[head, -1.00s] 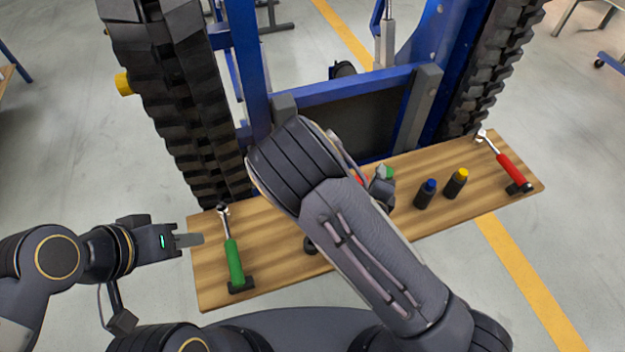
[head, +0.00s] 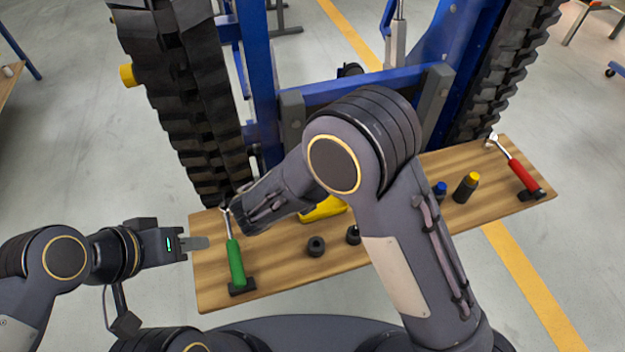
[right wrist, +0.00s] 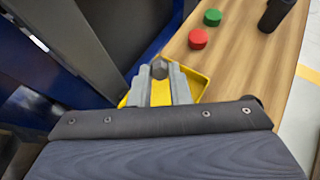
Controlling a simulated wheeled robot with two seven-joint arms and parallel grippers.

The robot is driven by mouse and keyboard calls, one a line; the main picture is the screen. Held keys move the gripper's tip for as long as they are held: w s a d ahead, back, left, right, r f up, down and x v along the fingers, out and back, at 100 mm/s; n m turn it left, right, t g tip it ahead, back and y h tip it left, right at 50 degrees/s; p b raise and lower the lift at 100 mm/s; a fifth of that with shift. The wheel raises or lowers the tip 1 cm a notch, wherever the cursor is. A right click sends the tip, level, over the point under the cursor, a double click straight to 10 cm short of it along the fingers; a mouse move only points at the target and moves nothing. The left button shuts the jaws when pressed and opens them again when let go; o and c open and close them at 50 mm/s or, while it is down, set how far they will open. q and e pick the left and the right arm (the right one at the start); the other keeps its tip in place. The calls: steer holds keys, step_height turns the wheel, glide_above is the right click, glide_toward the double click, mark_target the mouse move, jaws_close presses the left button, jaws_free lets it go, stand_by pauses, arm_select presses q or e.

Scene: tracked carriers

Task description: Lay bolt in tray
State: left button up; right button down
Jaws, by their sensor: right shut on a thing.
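The bolt (right wrist: 159,69), with a dark hex head, is between the grey fingertips of my right gripper (right wrist: 160,84) in the right wrist view. The right gripper is shut on it, over the yellow tray (right wrist: 203,82); I cannot tell whether the bolt touches the tray. In the head view part of the yellow tray (head: 322,211) shows on the wooden board, and my right arm hides the right gripper and bolt. My left gripper (head: 197,243) is at the board's left edge, away from the tray; its finger gap does not show.
The wooden board (head: 290,275) holds a green-handled tool (head: 236,262), a red-handled tool (head: 520,173), black rings (head: 316,246), a yellow-topped bottle (head: 466,188), a red cap (right wrist: 198,39) and a green cap (right wrist: 212,17). A blue tracked carrier (head: 262,90) stands behind.

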steer(key=shift+r, duration=0.1)
step_height(320, 180, down, 9)
steer(key=b, duration=0.7)
steer(key=shift+b, duration=0.35)
steer(key=c, duration=1.3)
jaws_free()
steer(key=shift+s, duration=0.1)
